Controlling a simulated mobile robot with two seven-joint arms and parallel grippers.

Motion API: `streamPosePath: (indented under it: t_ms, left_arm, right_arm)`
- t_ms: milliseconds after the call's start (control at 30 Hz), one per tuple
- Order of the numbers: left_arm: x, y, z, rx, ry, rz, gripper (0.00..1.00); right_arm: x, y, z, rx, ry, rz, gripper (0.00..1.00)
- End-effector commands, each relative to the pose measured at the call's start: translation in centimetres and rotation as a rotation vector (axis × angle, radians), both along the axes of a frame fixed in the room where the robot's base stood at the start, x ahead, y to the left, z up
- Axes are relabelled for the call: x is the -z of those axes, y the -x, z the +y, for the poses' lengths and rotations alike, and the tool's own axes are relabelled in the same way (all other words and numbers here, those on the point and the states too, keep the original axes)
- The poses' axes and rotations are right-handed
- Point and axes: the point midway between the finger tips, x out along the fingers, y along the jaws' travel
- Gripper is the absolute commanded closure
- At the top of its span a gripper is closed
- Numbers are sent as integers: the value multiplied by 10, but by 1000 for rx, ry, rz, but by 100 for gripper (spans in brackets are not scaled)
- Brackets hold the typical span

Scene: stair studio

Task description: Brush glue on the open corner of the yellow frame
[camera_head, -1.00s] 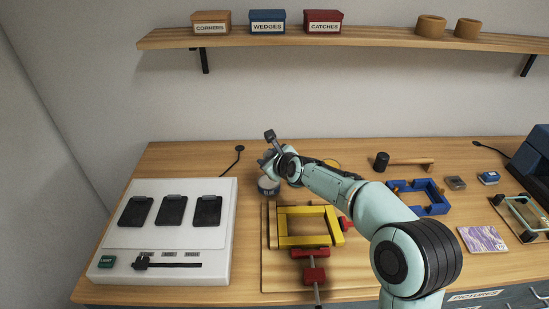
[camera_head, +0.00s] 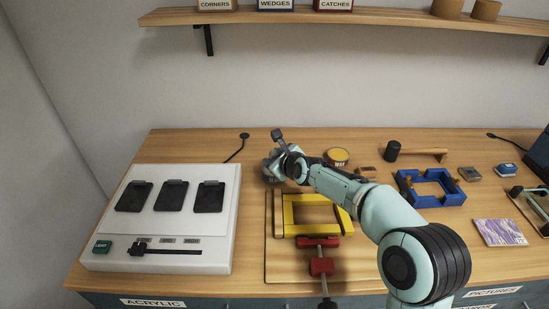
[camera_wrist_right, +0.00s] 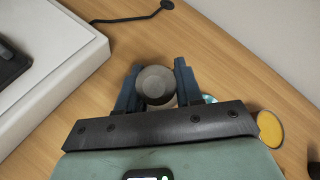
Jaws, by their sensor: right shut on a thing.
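The yellow frame (camera_head: 288,215) lies on a wooden board in the head view, with a red clamp (camera_head: 320,266) at its near side. My right arm passes close to its right side, and I cannot make out the open corner clearly. My right gripper (camera_head: 270,170) is beyond the frame, to its upper left. In the right wrist view my right gripper (camera_wrist_right: 156,82) is shut on a grey round thing (camera_wrist_right: 156,80). I cannot tell whether this is the glue pot or a brush top. My left gripper is not in view.
A white panel with black pads (camera_head: 130,250) stands to the left. A yellow-topped tin (camera_head: 338,155) is right of my gripper. A mallet (camera_head: 415,151), a blue frame (camera_head: 430,198) and a purple patterned tile (camera_head: 499,232) lie right. A shelf (camera_head: 380,17) runs above.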

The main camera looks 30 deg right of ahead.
Motion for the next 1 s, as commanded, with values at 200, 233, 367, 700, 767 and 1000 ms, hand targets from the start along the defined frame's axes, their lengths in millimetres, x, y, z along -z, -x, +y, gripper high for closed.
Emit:
streamPosePath:
  t_ms: [200,233,367,700,767,1000]
  left_arm:
    - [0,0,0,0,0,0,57]
    - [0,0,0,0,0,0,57]
    - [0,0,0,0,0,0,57]
    - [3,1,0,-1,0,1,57]
    - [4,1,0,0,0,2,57]
    - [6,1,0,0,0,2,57]
  right_arm:
    - [0,0,0,0,0,0,94]
    - [0,0,0,0,0,0,94]
    - [0,0,0,0,0,0,94]
    - [3,0,0,0,1,0,94]
    - [4,0,0,0,1,0,94]
    - [7,0,0,0,0,0,94]
